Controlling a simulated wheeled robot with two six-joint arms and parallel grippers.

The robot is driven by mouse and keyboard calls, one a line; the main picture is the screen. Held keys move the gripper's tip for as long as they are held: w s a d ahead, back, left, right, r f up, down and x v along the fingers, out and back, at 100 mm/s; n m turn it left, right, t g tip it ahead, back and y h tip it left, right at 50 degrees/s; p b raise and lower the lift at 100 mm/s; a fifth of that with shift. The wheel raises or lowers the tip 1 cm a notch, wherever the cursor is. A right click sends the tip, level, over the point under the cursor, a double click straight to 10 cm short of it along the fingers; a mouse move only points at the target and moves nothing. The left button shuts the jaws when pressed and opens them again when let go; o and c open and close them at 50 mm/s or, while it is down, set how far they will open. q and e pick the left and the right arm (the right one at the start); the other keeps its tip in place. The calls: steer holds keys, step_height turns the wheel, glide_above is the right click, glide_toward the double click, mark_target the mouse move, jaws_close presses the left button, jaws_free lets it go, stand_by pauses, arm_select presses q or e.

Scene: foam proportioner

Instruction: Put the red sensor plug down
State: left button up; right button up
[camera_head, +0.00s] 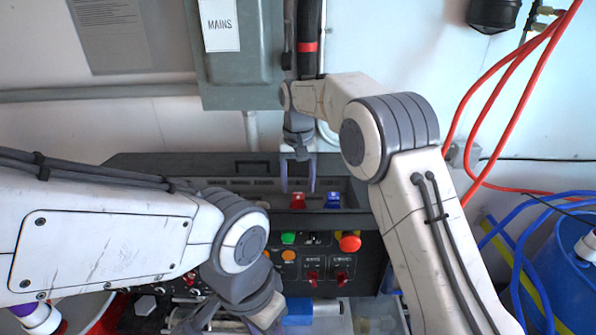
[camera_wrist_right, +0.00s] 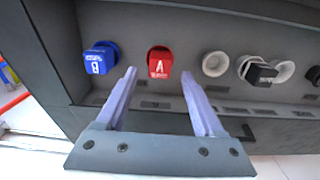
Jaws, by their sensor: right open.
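The red sensor plug (camera_head: 297,201), marked "A" in the right wrist view (camera_wrist_right: 159,62), stands in the row of ports on the upper ledge of the dark machine (camera_head: 225,165). My right gripper (camera_head: 298,189) is open above it. In the right wrist view its two lilac fingertips (camera_wrist_right: 159,74) are spread on either side of the plug's line, apart from it. A blue plug marked "B" (camera_wrist_right: 98,60) sits beside the red one; it also shows in the head view (camera_head: 332,201). My left gripper (camera_head: 252,312) is low at the front, its fingers unclear.
White round ports (camera_wrist_right: 214,64) and a black plug (camera_wrist_right: 260,73) continue the row. Below the ledge is a control panel with a red mushroom button (camera_head: 349,242) and switches. A clear bin (camera_head: 375,313) stands at the front. Red hoses (camera_head: 487,120) hang at right.

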mark_target(298, 196)
steer(key=shift+r, duration=3.65)
steer(key=s, duration=0.3)
steer(key=s+a+n, duration=0.1)
steer(key=s, duration=0.1)
steer(key=s+a+r+n+b, duration=0.1)
steer(key=s, duration=0.2)
steer(key=shift+s+a, duration=0.2)
steer(key=shift+s, duration=0.1)
arm_select(q)
steer(key=shift+f, duration=0.9)
arm_select(e)
steer(key=s+d+f+n, duration=0.1)
steer(key=s+d+f, duration=0.1)
steer(key=s, duration=0.7)
steer(key=s+d+f+n, duration=0.2)
steer(key=s+f, duration=0.2)
steer(key=s, duration=0.6)
steer(key=s+d+f+n+y, duration=0.1)
steer(key=s+d+f+n, duration=0.1)
steer(key=s, duration=0.7)
steer(key=shift+s+d+f, duration=0.15)
steer(key=shift+d+f, duration=0.45)
steer(key=shift+f, duration=0.05)
arm_select(q)
step_height(298, 196, down, 16)
steer(key=b, duration=1.5)
steer(key=shift+r, duration=0.25)
arm_select(e)
step_height(298, 196, down, 16)
steer(key=shift+r, duration=0.25)
